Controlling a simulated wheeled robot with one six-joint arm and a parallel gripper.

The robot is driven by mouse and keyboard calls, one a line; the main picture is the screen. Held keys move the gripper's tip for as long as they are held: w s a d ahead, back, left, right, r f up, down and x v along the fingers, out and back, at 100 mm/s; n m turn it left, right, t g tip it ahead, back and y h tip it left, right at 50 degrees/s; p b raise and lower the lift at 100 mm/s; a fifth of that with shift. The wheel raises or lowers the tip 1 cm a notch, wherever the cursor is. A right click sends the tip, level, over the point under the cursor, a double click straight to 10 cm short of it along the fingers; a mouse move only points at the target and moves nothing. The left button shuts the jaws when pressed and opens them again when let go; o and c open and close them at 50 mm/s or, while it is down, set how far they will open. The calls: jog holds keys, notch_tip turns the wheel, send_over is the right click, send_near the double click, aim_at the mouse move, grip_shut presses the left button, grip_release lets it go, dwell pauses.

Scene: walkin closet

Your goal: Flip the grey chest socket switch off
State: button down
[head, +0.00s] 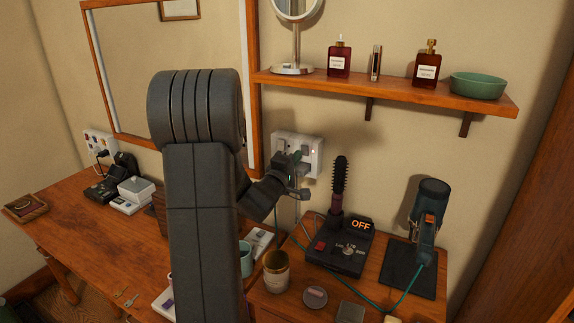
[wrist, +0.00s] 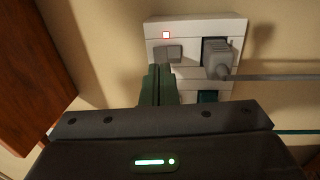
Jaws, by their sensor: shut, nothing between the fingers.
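A white double wall socket (head: 313,146) is on the wall above the chest, and it fills the upper middle of the wrist view (wrist: 190,27). A grey plug (wrist: 216,54) sits in its upper right, with a grey cord running right. A grey rocker switch (wrist: 168,53) is left of that plug, under a lit red lamp (wrist: 166,35). A teal plug (wrist: 208,97) shows lower down, partly hidden by my gripper. My gripper (wrist: 160,72) is shut and empty, its dark green fingertips just below the switch; I cannot tell if they touch. It also shows in the head view (head: 297,160).
Below the socket, a styling brush (head: 339,180) stands at a dark unit (head: 341,246) showing OFF. A hair dryer (head: 428,208) stands to its right. A wooden shelf (head: 390,90) with bottles is above right. A mirror (head: 165,70) is left, with another socket (head: 98,142) beyond.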

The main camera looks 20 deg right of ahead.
aim_at(304, 148)
jog(key=shift+p+x, duration=0.3)
jog(key=shift+x, duration=1.15)
